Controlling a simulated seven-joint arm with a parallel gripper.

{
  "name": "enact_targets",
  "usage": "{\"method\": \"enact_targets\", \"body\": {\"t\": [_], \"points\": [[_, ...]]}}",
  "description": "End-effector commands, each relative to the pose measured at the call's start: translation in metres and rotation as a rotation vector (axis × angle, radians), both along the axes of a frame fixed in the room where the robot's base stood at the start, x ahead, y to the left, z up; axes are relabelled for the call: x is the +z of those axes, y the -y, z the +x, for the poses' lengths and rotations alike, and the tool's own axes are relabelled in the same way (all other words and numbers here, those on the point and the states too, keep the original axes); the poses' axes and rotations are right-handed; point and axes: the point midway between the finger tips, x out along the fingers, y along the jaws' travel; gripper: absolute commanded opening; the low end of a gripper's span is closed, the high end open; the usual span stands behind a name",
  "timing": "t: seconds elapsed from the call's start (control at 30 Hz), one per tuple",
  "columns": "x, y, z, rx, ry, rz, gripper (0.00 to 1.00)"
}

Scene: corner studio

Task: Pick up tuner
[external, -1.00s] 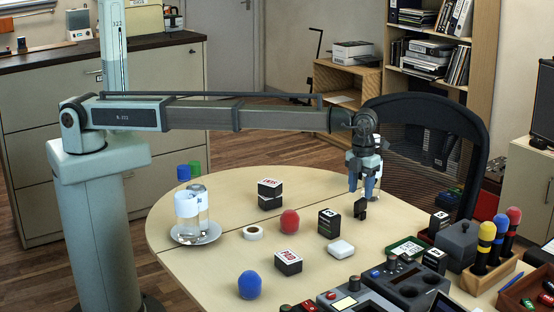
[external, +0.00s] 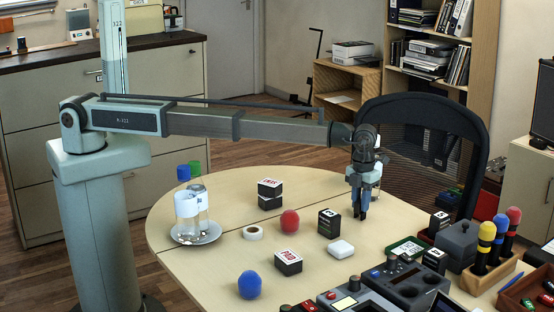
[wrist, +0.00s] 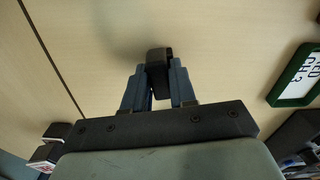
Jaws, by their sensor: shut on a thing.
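The tuner is a small black clip-like piece, seen in the wrist view (wrist: 157,62) between the two blue-grey fingers. My gripper (wrist: 158,82) is shut on it, with one finger on each side. In the external view my gripper (external: 360,214) points straight down at the right part of the round table (external: 225,185), and the fingers mostly hide the tuner. The tuner is at or close to the table top; I cannot tell whether it touches.
A black box (external: 329,222) stands just left of my gripper, with a white case (external: 341,248) in front of it. A green-framed sign (external: 406,249) lies to the right. A mesh chair (external: 430,150) is behind.

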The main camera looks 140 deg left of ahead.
Motion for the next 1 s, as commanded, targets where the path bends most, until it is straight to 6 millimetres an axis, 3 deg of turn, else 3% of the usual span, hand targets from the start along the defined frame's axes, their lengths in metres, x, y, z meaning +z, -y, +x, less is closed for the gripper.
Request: {"method": "enact_targets", "body": {"t": [0.17,0.53,1.0], "points": [[0.0,0.0,0.0,0.0,0.0,0.0,0.0],[0.007,0.0,0.0,0.0,0.0,0.0,0.0],[0.081,0.0,0.0,0.0,0.001,0.001,0.0]]}}
